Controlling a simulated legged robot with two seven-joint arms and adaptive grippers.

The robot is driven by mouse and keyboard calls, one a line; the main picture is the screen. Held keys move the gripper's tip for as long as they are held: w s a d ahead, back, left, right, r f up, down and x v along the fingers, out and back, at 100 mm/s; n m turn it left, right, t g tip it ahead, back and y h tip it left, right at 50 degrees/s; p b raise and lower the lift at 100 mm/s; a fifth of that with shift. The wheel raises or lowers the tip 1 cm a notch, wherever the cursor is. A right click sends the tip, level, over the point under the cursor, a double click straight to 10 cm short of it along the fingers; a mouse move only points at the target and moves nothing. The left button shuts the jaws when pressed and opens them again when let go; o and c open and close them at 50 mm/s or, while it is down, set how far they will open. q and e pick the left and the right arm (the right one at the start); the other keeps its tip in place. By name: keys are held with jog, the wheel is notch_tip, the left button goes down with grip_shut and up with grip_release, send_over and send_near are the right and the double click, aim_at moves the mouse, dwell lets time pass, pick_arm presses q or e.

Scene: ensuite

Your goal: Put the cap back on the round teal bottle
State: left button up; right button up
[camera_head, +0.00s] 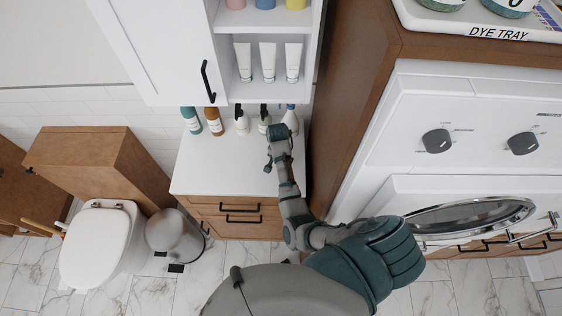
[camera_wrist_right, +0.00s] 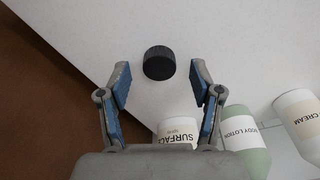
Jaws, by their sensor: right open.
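A black ridged round cap (camera_wrist_right: 159,62) lies on the white counter in the right wrist view. My right gripper (camera_wrist_right: 160,85) is open above the counter, its blue-padded fingers on either side of the cap, apart from it. In the head view my right gripper (camera_head: 277,150) is over the counter's right part, and I cannot make out the cap there. A teal bottle (camera_head: 191,121) with a white label stands upright at the counter's back left; its top is too small to tell whether it is capped. My left gripper is not in view.
A brown bottle (camera_head: 214,121) and a white bottle (camera_head: 241,123) stand right of the teal one. A body lotion bottle (camera_wrist_right: 247,140), a surface bottle (camera_wrist_right: 178,131) and a cream bottle (camera_wrist_right: 300,120) are near my right gripper. The counter's (camera_head: 212,165) front left is clear.

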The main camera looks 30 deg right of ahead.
jog(key=shift+f, duration=0.45)
jog(key=c, duration=0.8)
jog(key=shift+w+r, duration=0.1)
